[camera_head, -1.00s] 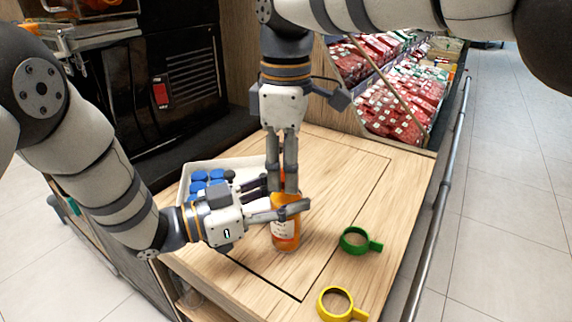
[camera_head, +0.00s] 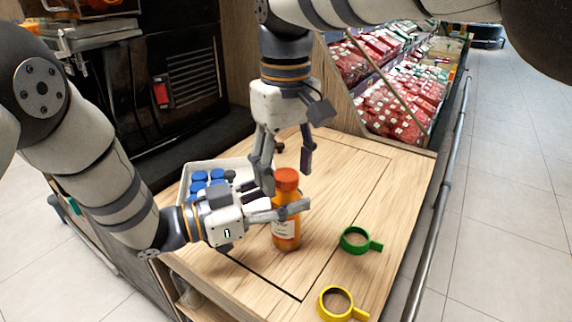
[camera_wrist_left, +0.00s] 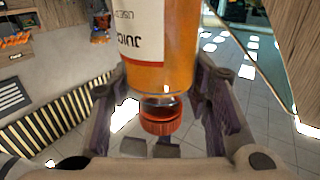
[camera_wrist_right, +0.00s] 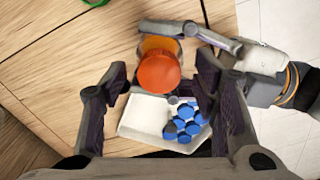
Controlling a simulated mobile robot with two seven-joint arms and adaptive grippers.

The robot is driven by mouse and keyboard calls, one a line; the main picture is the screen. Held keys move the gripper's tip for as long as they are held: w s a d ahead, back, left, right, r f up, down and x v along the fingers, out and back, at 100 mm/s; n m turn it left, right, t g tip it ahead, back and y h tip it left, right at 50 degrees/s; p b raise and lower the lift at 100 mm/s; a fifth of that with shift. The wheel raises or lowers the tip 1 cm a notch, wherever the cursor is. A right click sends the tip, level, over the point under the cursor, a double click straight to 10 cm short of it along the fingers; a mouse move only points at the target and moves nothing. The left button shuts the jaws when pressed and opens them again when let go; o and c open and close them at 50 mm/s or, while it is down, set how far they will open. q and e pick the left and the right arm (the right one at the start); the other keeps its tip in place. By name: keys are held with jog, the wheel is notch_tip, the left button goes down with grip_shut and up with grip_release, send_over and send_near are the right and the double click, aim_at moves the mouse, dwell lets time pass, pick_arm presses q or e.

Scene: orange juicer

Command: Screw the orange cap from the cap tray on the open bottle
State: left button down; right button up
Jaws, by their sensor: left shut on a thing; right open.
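The bottle (camera_head: 286,228) of orange juice stands upright on the wooden table, with the orange cap (camera_head: 287,178) sitting on its mouth. The cap also shows in the right wrist view (camera_wrist_right: 158,72) and, upside down, in the left wrist view (camera_wrist_left: 160,122). How tightly the cap sits cannot be told. My left gripper (camera_head: 290,210) is shut around the bottle's upper part. My right gripper (camera_head: 288,178) is open and empty, its fingers apart just behind and above the cap. The white cap tray (camera_head: 240,165) holds several blue caps (camera_head: 205,180) at the back left.
A green ring with a handle (camera_head: 357,241) and a yellow ring with a handle (camera_head: 338,303) lie on the table (camera_head: 390,200) to the right and front. The table's right part is mostly clear. A metal rail (camera_head: 445,190) runs along its right side.

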notch_tip(320, 180, up, 8)
jog(key=shift+f, duration=0.2)
pick_arm(q)
jog(key=c, duration=0.8)
grip_release()
jog(key=shift+o, duration=0.2)
jog(key=shift+a, duration=0.1)
jog(key=v, duration=1.2)
